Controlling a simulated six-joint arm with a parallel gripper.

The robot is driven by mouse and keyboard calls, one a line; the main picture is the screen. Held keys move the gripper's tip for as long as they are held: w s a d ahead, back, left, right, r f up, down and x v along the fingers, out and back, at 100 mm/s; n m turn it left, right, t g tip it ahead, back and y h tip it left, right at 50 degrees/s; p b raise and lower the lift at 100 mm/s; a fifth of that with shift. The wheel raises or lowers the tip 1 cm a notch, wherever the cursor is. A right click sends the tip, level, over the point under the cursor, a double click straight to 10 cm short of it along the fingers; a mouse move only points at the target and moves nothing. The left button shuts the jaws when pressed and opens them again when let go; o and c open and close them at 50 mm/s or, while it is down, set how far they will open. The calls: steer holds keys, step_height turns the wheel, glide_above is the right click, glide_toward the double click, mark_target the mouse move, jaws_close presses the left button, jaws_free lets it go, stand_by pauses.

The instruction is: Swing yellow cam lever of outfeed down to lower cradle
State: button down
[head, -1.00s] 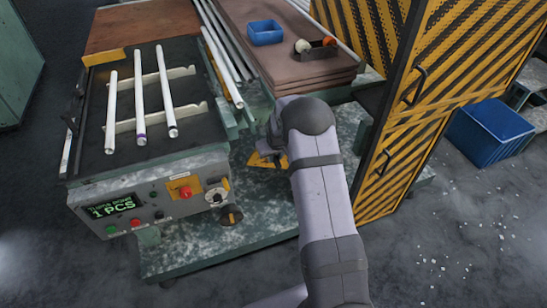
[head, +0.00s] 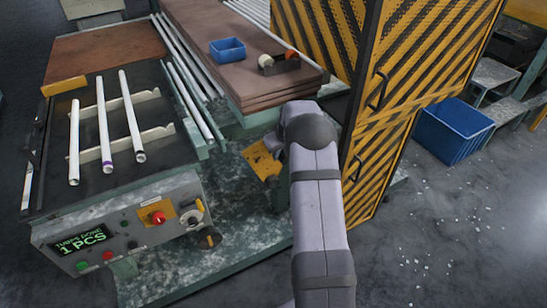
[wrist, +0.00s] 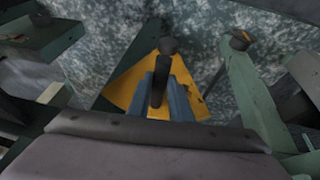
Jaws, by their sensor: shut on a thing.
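The yellow cam lever (head: 262,160) is at the outfeed, beside my arm in the head view. In the wrist view it shows as a yellow plate (wrist: 130,88) with a dark round-ended handle (wrist: 160,88) standing in front of it. My gripper (wrist: 163,85) has its blue-grey fingers on both sides of the handle and is shut on it. In the head view my forearm hides the gripper and part of the lever. I cannot make out the lower cradle for certain.
The tube machine (head: 125,240) with several white tubes on its rack stands left. A stack of brown boards (head: 200,30) carries a blue bin (head: 227,50). A yellow-black striped cabinet (head: 410,70) stands close right of my arm. A green bracket (wrist: 255,100) is beside the lever.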

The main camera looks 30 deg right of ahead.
steer(key=shift+d+r, duration=0.15)
steer(key=shift+d, duration=0.55)
steer(key=c, duration=1.7)
jaws_free()
steer(key=shift+o, duration=0.4)
steer(key=shift+d, duration=0.2)
steer(key=shift+a, duration=0.15)
steer(key=shift+b+v, duration=0.85)
steer(key=shift+v, duration=2.7)
steer(key=shift+a, duration=0.15)
